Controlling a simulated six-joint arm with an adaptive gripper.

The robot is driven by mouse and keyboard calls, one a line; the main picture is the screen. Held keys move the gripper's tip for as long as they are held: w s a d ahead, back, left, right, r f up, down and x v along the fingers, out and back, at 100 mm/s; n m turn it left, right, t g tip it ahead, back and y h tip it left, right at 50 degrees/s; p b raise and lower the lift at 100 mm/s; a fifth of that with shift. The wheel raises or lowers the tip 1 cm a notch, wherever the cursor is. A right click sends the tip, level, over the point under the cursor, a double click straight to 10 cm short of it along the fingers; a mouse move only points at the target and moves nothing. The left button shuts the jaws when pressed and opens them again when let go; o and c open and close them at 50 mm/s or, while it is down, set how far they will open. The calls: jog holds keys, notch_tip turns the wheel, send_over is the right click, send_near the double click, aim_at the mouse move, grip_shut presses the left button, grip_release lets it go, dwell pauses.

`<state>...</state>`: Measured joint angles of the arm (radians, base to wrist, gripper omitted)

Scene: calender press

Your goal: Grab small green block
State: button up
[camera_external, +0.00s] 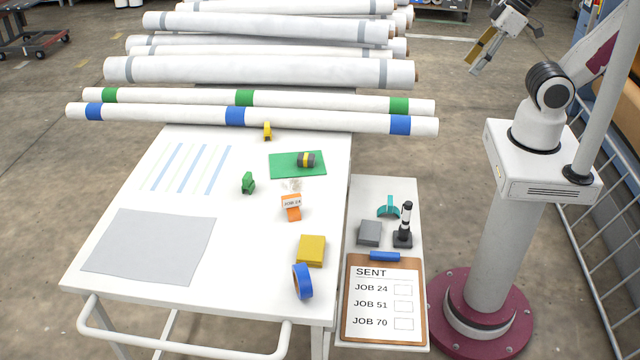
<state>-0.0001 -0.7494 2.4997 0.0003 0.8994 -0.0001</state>
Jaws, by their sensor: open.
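A small green block-like piece (248,183) stands on the white table (120,195), left of an orange stand labelled JOB 24 (292,206). Its exact shape is too small to tell. A flat green mat (285,170) lies behind it to the right, with a dark roll with a yellow band (306,160) on it. My gripper (476,64) is open and empty at the upper right, raised above the floor area beyond the side shelf, far from the green piece. Nothing covers the green piece.
White rolls (260,72) lie across the back. A yellow block (312,250) and blue tape ring (302,282) sit at the table's right front. The side shelf holds a grey block (369,232), black stamp (403,228), teal piece (388,208) and clipboard (350,300).

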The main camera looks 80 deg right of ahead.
jog(key=w+a+f+t+y, duration=0.1)
jog(key=w+a, duration=0.3)
jog(key=w, duration=0.8)
jog(key=w+a+f+t, duration=0.15)
jog(key=w+a, duration=0.25)
jog(key=w, duration=0.8)
jog(key=w+a+t+y, duration=0.15)
jog(key=w+a, duration=0.25)
jog(key=w, duration=0.9)
jog(key=w+a+f+m+t+h, duration=0.1)
jog(key=w+a+f, duration=0.2)
jog(key=w+f, duration=0.55)
jog(key=w+a+f+t+h, duration=0.2)
jog(key=w+f, duration=0.5)
jog(key=f, duration=0.3)
jog(key=h, duration=0.1)
send_near(249, 182)
jog(key=shift+w+d+f+m+t, duration=0.15)
jog(key=shift+w+f+m+t, duration=0.15)
jog(key=shift+w+f, duration=0.65)
jog(key=shift+x, duration=1.3)
jog(key=shift+d, duration=0.1)
